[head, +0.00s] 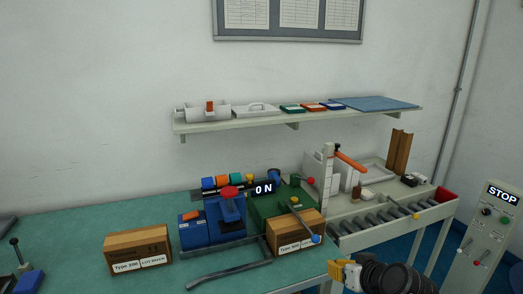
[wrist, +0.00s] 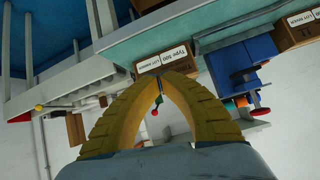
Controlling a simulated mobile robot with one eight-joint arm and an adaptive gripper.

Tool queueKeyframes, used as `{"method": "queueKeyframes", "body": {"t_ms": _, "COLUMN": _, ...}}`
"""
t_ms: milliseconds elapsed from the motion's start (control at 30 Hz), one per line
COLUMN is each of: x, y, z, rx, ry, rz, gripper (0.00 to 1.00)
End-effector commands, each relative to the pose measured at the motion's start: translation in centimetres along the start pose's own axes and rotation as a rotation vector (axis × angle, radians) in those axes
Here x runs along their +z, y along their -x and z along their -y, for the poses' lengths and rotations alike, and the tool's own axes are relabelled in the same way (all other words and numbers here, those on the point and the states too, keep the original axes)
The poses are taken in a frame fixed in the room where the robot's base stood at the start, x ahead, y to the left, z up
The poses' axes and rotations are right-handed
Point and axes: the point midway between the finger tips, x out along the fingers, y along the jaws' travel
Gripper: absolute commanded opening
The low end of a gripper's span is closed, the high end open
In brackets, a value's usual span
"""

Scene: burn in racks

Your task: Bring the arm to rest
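My gripper (head: 345,272) is at the bottom of the head view, right of centre, in front of the bench's right end. Its yellow fingers fill the middle of the wrist view (wrist: 160,76), curving in until the tips meet. They appear shut, with nothing visible held between them. My dark wrist shows just right of the fingers in the head view. In the wrist view the bench appears turned over, with a Type 500 box (wrist: 165,62) behind the fingertips.
The green bench (head: 75,228) carries cardboard boxes (head: 138,250), a blue fixture (head: 212,224) and a green fixture (head: 275,203). A roller conveyor (head: 385,225) stands to the right, beside a STOP panel (head: 490,235). A wall shelf (head: 300,118) hangs above.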

Motion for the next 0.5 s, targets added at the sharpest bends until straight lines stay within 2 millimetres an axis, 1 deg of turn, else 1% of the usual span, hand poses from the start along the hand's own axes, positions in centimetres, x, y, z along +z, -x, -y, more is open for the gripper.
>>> {"method": "queueKeyframes", "body": {"t_ms": 33, "x": 0.0, "y": 1.5, "z": 1.2, "rx": 0.003, "ry": 0.002, "rz": 0.034, "gripper": 0.00}}
{"method": "queueKeyframes", "body": {"t_ms": 167, "x": 0.6, "y": 5.0, "z": 3.2, "rx": 0.033, "ry": -0.004, "rz": 0.116, "gripper": 0.00}}
{"method": "queueKeyframes", "body": {"t_ms": 200, "x": 0.8, "y": 6.2, "z": 3.8, "rx": 0.045, "ry": -0.005, "rz": 0.139, "gripper": 0.00}}
{"method": "queueKeyframes", "body": {"t_ms": 267, "x": 1.4, "y": 8.0, "z": 4.5, "rx": 0.066, "ry": -0.008, "rz": 0.173, "gripper": 0.00}}
{"method": "queueKeyframes", "body": {"t_ms": 300, "x": 1.9, "y": 9.3, "z": 4.9, "rx": 0.082, "ry": -0.009, "rz": 0.193, "gripper": 0.00}}
{"method": "queueKeyframes", "body": {"t_ms": 400, "x": 3.1, "y": 12.1, "z": 5.5, "rx": 0.122, "ry": -0.013, "rz": 0.236, "gripper": 0.00}}
{"method": "queueKeyframes", "body": {"t_ms": 500, "x": 4.2, "y": 14.4, "z": 5.7, "rx": 0.160, "ry": -0.017, "rz": 0.266, "gripper": 0.00}}
